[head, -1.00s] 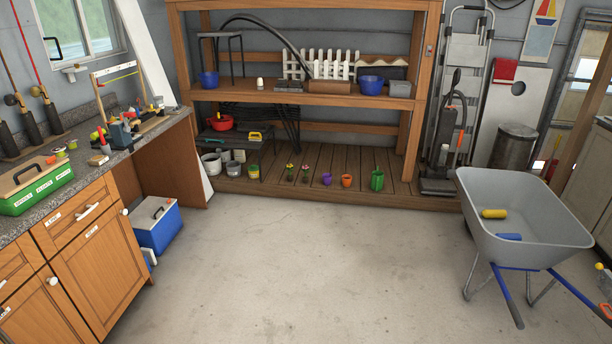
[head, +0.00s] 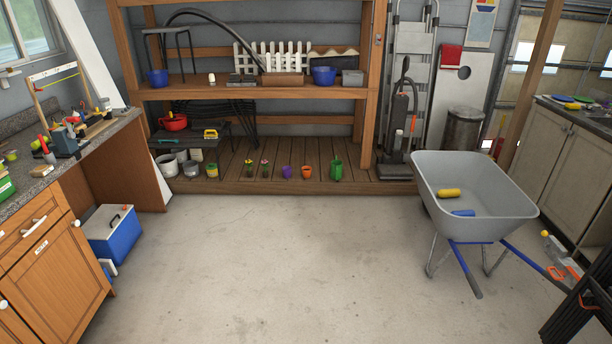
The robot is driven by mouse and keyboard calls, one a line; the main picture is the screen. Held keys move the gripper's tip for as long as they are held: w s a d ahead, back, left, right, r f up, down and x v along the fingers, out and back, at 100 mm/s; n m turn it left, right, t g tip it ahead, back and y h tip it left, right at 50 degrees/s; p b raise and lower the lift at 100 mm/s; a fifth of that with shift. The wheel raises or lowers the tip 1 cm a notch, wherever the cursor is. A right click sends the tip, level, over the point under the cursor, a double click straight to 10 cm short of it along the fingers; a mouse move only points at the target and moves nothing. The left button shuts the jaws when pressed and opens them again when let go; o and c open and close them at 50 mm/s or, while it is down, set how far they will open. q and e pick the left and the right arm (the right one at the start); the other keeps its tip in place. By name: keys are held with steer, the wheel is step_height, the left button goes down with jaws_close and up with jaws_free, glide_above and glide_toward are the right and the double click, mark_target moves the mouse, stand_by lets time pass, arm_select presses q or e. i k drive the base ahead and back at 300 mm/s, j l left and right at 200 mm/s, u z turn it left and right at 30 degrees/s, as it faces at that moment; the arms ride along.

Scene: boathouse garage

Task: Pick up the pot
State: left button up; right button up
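Several pot-like things stand in a row on the low wooden platform (head: 260,187) under the shelves. There is a small orange pot (head: 306,172), a purple pot or cup (head: 286,172) to its left, and a green watering can or jug (head: 336,170) to its right. Two small pots with flowers (head: 257,169) stand further left. A red pot (head: 173,122) sits on a dark low stand at the left of the shelf unit. I cannot tell which one is the task's pot. Neither of my grippers is in view.
The concrete floor (head: 270,260) ahead is open. A grey wheelbarrow (head: 475,215) holding yellow and blue items stands at right. A blue cooler (head: 111,236) stands beside the left wooden counter (head: 50,260). A black object (head: 585,315) fills the lower right corner.

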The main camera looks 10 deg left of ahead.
mark_target(307, 173)
steer(key=i+u, duration=0.2)
steer(key=i, duration=3.75)
